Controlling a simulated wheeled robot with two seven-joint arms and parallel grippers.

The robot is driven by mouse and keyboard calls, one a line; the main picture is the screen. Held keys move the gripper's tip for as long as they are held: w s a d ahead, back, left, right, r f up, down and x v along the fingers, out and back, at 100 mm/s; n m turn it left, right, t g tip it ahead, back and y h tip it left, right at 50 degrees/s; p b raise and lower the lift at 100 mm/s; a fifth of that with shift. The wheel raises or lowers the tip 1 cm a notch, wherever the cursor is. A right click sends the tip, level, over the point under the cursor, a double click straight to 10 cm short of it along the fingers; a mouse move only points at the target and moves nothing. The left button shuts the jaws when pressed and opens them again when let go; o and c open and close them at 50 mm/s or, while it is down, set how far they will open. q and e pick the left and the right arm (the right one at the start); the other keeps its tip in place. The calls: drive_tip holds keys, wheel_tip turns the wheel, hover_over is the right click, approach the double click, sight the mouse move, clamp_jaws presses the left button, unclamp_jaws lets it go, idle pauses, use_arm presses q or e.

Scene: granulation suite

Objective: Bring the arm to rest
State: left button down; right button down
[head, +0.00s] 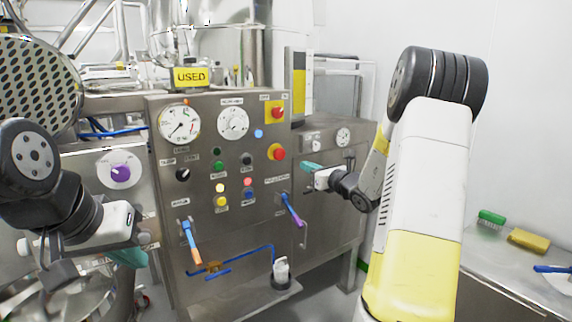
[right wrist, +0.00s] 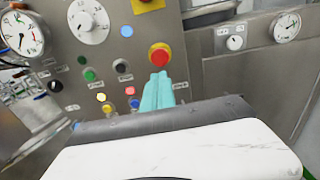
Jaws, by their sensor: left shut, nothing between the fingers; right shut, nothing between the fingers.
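My right arm comes in at the right of the head view and reaches toward the steel control panel (head: 215,240). My right gripper (head: 306,166) has teal fingers, is shut and empty, and is in front of the panel's right part. In the right wrist view its closed fingers (right wrist: 157,92) show just below a red button on a yellow plate (right wrist: 160,55); I cannot tell whether they touch anything. My left gripper (head: 130,257), also with teal fingers, is at the lower left, low in front of the steel equipment, shut with nothing visible in it.
The panel has gauges (head: 180,124), coloured buttons, a blue-orange lever (head: 190,240) and a blue-purple lever (head: 291,209). A yellow USED sign (head: 191,77) stands on top. At right, a steel bench (head: 500,262) holds a green brush (head: 491,218) and a yellow sponge (head: 529,240).

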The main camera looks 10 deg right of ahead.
drive_tip(key=shift+s+d, duration=0.15)
drive_tip(key=shift+s, duration=0.3)
drive_tip(key=s+a+r+n+g+y, duration=0.2)
drive_tip(key=s+a+n+g+y, duration=0.1)
drive_tip(key=s+a+n, duration=0.3)
drive_tip(key=s+a+r+n+g+y, duration=0.2)
drive_tip(key=s+a+r+n+g, duration=0.15)
drive_tip(key=a, duration=0.45)
drive_tip(key=s+a+f+n+g+h, duration=0.15)
drive_tip(key=s+a+n+g, duration=0.45)
drive_tip(key=s+n, duration=0.65)
drive_tip(key=s+d+f+n+t+h, duration=0.1)
drive_tip(key=s+d+n+h, duration=0.2)
drive_tip(key=s+n, duration=0.2)
drive_tip(key=s+d+f+n+h, duration=0.2)
drive_tip(key=s+d+n+h, duration=0.2)
drive_tip(key=s, duration=0.4)
drive_tip(key=shift+s+f+n+t, duration=0.15)
drive_tip(key=shift+s+n+t, duration=0.25)
drive_tip(key=shift+n, duration=0.4)
drive_tip(key=shift+d+h, duration=0.1)
drive_tip(key=shift+h, duration=0.15)
